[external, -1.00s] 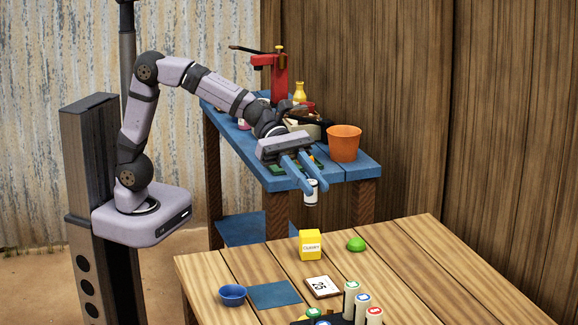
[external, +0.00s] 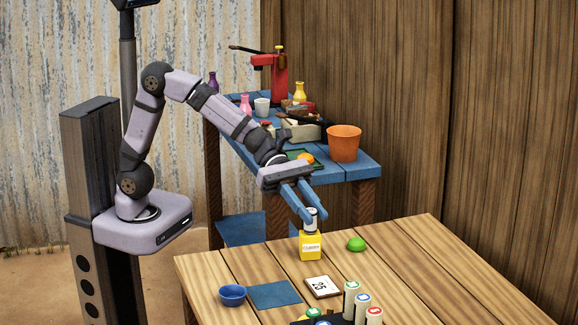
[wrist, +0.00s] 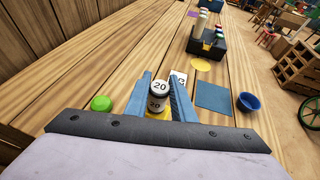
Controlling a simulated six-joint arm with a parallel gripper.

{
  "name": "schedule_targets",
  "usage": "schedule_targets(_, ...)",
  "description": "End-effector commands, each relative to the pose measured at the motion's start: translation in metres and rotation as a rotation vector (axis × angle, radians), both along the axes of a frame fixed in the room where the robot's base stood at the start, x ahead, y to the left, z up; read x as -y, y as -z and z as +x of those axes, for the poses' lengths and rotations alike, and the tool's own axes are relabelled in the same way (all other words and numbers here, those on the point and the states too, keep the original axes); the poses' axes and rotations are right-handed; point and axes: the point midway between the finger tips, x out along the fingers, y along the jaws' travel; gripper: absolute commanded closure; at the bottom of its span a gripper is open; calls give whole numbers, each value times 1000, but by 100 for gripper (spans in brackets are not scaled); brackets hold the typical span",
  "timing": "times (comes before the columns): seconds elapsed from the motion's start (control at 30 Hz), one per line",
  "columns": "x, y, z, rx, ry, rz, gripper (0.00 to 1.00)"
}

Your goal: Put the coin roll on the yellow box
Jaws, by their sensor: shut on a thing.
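The coin roll (external: 310,221) is white with a dark band and stands upright between the fingers of my gripper (external: 309,216). It also shows in the wrist view (wrist: 158,94), with "20" on it. The yellow box (external: 310,246) stands on the wooden table, directly below the roll in the external view. In the wrist view only a little yellow (wrist: 158,116) shows beneath the roll. My gripper is shut on the roll. I cannot tell whether the roll's bottom touches the box's top.
A green lump (external: 356,244) lies right of the box. A "25" card (external: 323,287), a blue cloth square (external: 274,294) and a blue bowl (external: 232,294) lie nearer the front. A dark rack (wrist: 207,46) with pale rolls stands farther along the table. An orange pot (external: 344,143) stands on the blue bench.

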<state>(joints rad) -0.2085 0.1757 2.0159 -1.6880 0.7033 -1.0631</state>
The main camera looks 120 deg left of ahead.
Motion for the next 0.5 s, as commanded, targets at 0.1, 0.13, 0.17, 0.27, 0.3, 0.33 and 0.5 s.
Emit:
schedule_targets(0.1, 0, -1, 0, 2, 0, -1, 100)
schedule_targets(0.13, 0, 0, 0, 2, 0, -1, 100)
schedule_targets(0.17, 0, 1, 0, 2, 0, -1, 100)
schedule_targets(0.27, 0, 4, 0, 2, 0, -1, 100)
schedule_targets(0.3, 0, 3, 0, 0, 0, 0, 68)
schedule_targets(0.33, 0, 3, 0, 0, 0, 0, 61)
schedule_targets(0.5, 0, 3, 0, 0, 0, 0, 59)
